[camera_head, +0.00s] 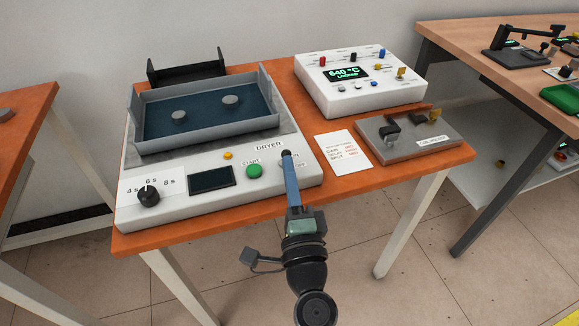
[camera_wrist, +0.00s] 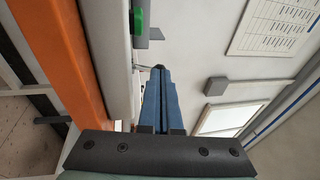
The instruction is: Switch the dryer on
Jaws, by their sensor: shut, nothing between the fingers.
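The dryer (camera_head: 213,200) is a pale box on an orange table, with a grey-walled tray on top holding two grey discs. Its front panel has a green START button (camera_head: 254,171), a small orange light (camera_head: 228,155), a dark display (camera_head: 210,180) and a black dial (camera_head: 148,196). An ON/OFF label sits at the panel's right end, and the switch there is mostly hidden behind my gripper. My gripper (camera_head: 287,155) is shut and empty, its tip over that right end. Whether it touches is unclear. In the wrist view, the blue fingers (camera_wrist: 160,72) lie together beside the green button (camera_wrist: 137,20).
A white control unit (camera_head: 360,85) reading 640 °C stands at the back right. A grey fixture (camera_head: 408,137) and a white card (camera_head: 343,149) lie right of the dryer. A black bracket (camera_head: 186,70) stands behind the tray. Another table (camera_head: 470,45) is at the right.

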